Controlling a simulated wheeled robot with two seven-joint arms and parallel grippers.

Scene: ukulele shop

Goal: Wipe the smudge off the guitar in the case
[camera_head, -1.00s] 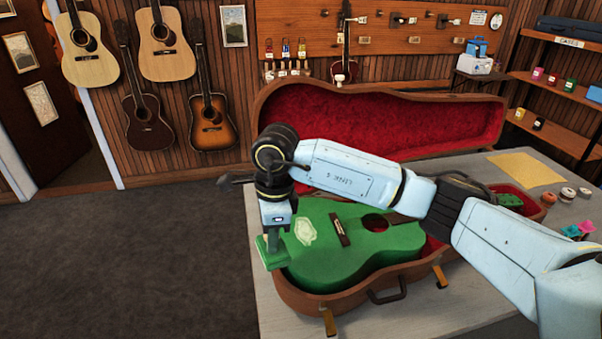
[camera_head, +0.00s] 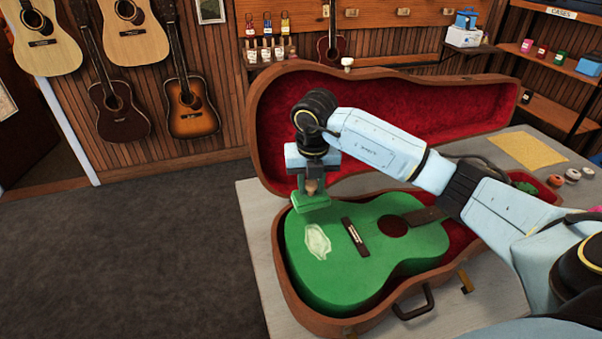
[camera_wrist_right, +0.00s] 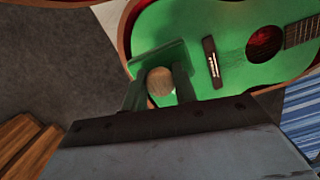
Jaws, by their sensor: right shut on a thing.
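A green guitar (camera_head: 372,236) lies face up in the open brown case (camera_head: 290,300). A pale, whitish-green smudge (camera_head: 317,241) is on the guitar's top, left of the bridge. My right gripper (camera_head: 311,186) is shut on the wooden knob (camera_wrist_right: 160,82) of a green wiping pad (camera_head: 310,202). The pad is at the far edge of the guitar's lower body, just beyond the smudge. I cannot tell whether the pad touches the guitar. The right wrist view shows the pad (camera_wrist_right: 166,58) left of the bridge; the smudge is not visible there. My left gripper is not in view.
The case's red-lined lid (camera_head: 400,115) stands open behind the guitar. A yellow cloth (camera_head: 527,150) and small round tins (camera_head: 572,175) are on the grey table (camera_head: 262,262) at the right. Guitars hang on the wooden wall. The floor at left is clear.

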